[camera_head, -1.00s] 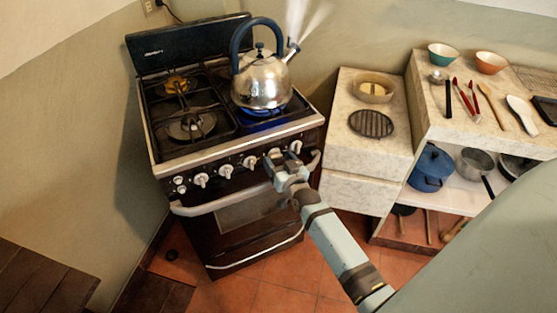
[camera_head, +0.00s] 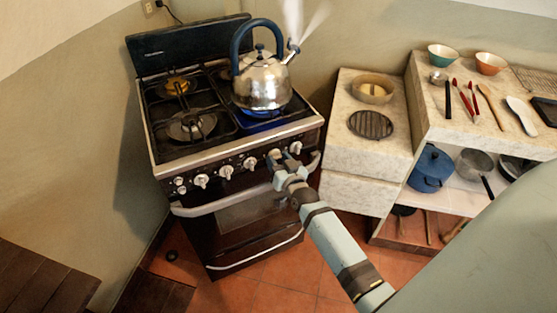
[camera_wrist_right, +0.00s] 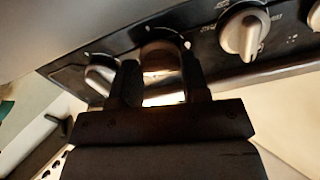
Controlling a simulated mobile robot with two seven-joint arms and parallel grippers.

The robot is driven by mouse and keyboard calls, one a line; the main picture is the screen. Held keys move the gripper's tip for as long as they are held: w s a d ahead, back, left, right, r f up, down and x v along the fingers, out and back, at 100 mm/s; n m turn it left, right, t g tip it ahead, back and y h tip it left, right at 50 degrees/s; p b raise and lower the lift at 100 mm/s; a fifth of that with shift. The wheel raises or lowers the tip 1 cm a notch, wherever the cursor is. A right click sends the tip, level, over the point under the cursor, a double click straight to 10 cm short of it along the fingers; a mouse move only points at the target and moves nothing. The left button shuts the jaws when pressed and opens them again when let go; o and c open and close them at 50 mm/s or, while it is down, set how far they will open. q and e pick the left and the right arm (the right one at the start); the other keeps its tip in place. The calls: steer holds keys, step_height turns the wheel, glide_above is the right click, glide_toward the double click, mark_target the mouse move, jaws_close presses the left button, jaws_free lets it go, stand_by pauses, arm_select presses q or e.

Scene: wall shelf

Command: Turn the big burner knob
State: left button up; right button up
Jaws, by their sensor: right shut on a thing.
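The black stove (camera_head: 230,225) has a row of pale knobs along its front panel. My right gripper (camera_head: 280,159) is at the second knob from the right (camera_head: 275,154). In the right wrist view, my right gripper's two fingers (camera_wrist_right: 160,80) stand on either side of that knob (camera_wrist_right: 160,55) and are shut on it. The fingers hide much of it, so its pointer angle cannot be read. Neighbouring knobs show apart from the fingers, one at the left (camera_wrist_right: 100,75) and one at the right (camera_wrist_right: 243,30). My left gripper is not in view.
A steel kettle (camera_head: 262,82) steams over a blue flame (camera_head: 262,113) on the right front burner. The oven handle (camera_head: 225,204) runs just below the knobs. A stone counter (camera_head: 345,150) stands close on the right.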

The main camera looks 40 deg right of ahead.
steer(key=m+p, duration=0.1)
steer(key=m, duration=0.2)
steer(key=shift+r, duration=0.1)
steer(key=m+p, duration=0.1)
steer(key=m, duration=0.3)
steer(key=shift+m, duration=0.3)
steer(key=m, duration=0.3)
steer(key=shift+m, duration=2.5)
steer(key=o, duration=0.9)
steer(key=shift+o, duration=0.2)
steer(key=shift+s, duration=0.15)
